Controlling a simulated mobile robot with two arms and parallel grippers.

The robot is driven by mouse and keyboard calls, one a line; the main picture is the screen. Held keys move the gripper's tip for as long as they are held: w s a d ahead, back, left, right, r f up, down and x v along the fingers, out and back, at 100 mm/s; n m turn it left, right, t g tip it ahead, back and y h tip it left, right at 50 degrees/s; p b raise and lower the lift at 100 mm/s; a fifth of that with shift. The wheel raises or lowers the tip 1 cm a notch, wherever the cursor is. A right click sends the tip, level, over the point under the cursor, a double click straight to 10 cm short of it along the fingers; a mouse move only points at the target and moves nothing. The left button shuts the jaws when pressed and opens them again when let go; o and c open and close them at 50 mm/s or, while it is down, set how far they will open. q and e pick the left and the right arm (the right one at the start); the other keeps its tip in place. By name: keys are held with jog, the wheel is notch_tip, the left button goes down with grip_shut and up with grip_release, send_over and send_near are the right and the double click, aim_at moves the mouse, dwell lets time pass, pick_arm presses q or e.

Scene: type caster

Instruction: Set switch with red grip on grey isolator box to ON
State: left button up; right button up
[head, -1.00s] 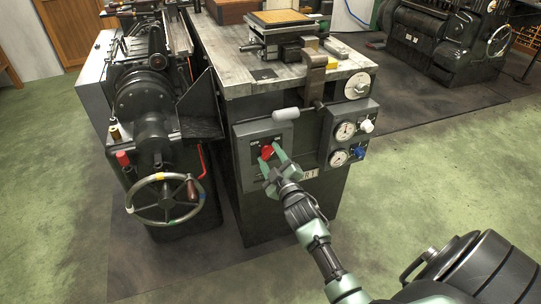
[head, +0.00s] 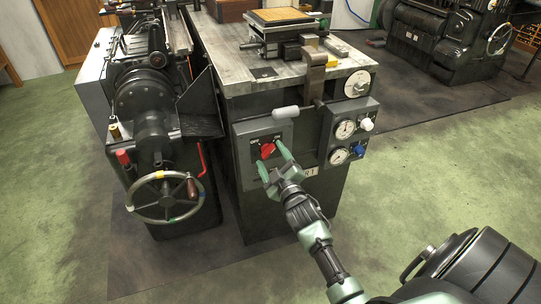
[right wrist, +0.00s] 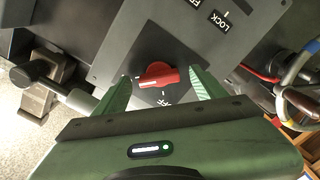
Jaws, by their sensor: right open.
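The grey isolator box (head: 262,135) is on the front of the dark machine in the head view. Its switch with red grip (head: 267,150) is on the box's face, and the grip also shows in the right wrist view (right wrist: 158,75). My right gripper (head: 273,158) is open, with its green fingers on either side of the red grip. In the right wrist view the fingers (right wrist: 160,90) are apart from the grip, with gaps at both sides. Labels on the box face are partly readable, one as LOCK (right wrist: 220,20). My left gripper is not in view.
A handwheel (head: 166,198) of the left machine stands close to the left. A panel with gauges and knobs (head: 350,138) is right of the box. A light grey cylindrical handle (head: 286,113) sticks out above the box.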

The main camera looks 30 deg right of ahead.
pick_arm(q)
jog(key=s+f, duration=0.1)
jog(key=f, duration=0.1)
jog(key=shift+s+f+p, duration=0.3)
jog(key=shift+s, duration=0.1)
pick_arm(e)
jog(key=v, duration=0.6)
jog(key=shift+s, duration=0.4)
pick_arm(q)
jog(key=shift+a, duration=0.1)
